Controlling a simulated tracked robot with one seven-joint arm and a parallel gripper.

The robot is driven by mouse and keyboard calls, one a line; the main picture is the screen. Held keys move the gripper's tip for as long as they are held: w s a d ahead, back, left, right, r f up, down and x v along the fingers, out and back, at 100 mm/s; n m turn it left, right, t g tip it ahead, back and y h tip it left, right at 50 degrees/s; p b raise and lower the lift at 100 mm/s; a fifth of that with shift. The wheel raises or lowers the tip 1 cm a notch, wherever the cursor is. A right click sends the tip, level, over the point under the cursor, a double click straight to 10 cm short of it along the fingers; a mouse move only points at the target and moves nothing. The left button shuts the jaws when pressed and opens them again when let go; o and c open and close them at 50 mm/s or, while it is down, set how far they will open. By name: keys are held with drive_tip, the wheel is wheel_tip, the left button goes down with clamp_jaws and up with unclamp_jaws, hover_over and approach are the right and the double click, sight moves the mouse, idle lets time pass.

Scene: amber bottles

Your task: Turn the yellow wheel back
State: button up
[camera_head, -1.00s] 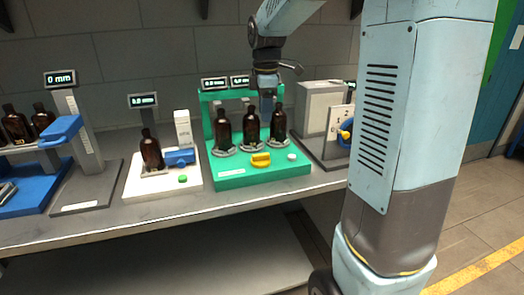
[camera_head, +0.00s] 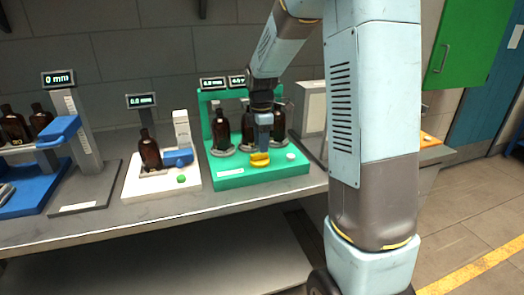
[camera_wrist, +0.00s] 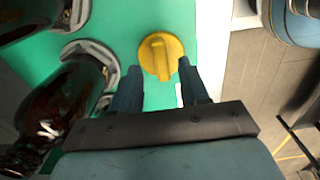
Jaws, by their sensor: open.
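The yellow wheel (camera_head: 259,159) is a round knob with a raised bar across it, on the front of the green station (camera_head: 232,179). In the wrist view the yellow wheel (camera_wrist: 160,57) lies just beyond my fingertips, roughly centred between them. My gripper (camera_head: 262,148) points down above it in the head view. In the wrist view my gripper (camera_wrist: 157,72) is open, its two blue fingers apart with nothing between them. I cannot tell whether a finger touches the wheel's edge.
Amber bottles (camera_head: 221,130) stand in grey holders behind the wheel, close to my gripper. A white button (camera_head: 291,156) is right of the wheel. A white station (camera_head: 135,184) with one amber bottle (camera_head: 150,152) and a blue station (camera_head: 30,182) stand to the left.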

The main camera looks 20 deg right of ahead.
sight(260, 158)
drive_tip(key=shift+f, duration=1.75)
